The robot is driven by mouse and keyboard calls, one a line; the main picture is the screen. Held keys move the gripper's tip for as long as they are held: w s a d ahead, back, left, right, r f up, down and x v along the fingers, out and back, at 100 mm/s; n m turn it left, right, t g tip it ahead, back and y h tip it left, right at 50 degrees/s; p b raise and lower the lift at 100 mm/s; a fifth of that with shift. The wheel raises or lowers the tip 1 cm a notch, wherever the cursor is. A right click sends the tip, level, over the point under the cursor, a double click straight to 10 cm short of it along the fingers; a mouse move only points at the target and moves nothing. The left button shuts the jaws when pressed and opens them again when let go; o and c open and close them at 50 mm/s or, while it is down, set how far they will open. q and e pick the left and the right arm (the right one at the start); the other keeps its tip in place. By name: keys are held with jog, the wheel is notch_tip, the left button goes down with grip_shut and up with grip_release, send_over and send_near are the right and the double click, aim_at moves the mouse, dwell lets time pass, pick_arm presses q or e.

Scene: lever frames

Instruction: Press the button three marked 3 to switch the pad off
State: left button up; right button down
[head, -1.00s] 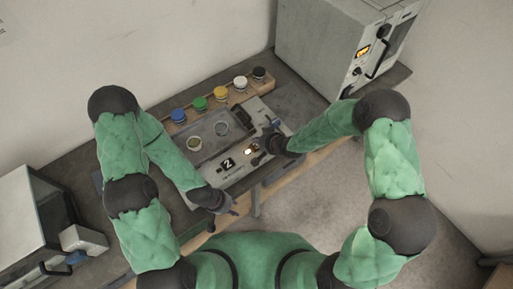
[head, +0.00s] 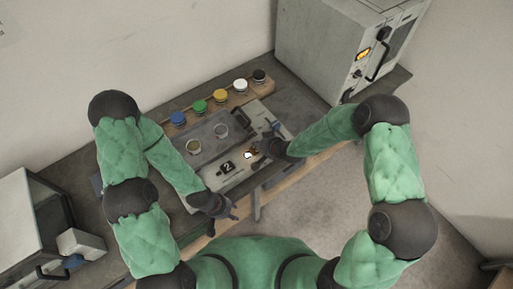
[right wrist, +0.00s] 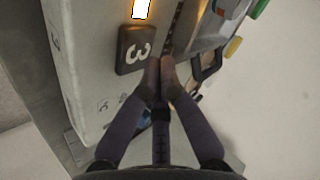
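The dark square button marked 3 (right wrist: 136,50) is on the pale panel in the right wrist view. My right gripper (right wrist: 160,63) is shut with nothing between its fingers. Its tips are at the button's right edge; whether they touch it I cannot tell. In the head view my right gripper (head: 257,159) is low over the panel, and the button marked 3 is not readable there. A dark button marked 2 (head: 227,167) lies to the left. A lit lamp (head: 248,155) glows on the pad; a lit lamp also shows in the right wrist view (right wrist: 141,8). My left gripper (head: 233,213) is near the bench's front edge, fingers unclear.
A grey tray holding round vessels (head: 194,147) lies behind the panel. Several coloured-lid jars (head: 220,97) stand in a row on a wooden strip at the back. A large grey cabinet (head: 318,45) stands at the back right, another box-shaped device (head: 22,215) at the left.

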jog(key=shift+f, duration=0.1)
dwell(0.5)
jog(key=shift+f+b, duration=0.35)
jog(key=shift+b, duration=0.1)
jog(key=shift+f, duration=0.25)
dwell(0.4)
jog(key=shift+r, duration=0.7)
notch_tip(320, 180, up, 6)
jog(key=p, duration=0.4)
jog(key=shift+p, duration=0.3)
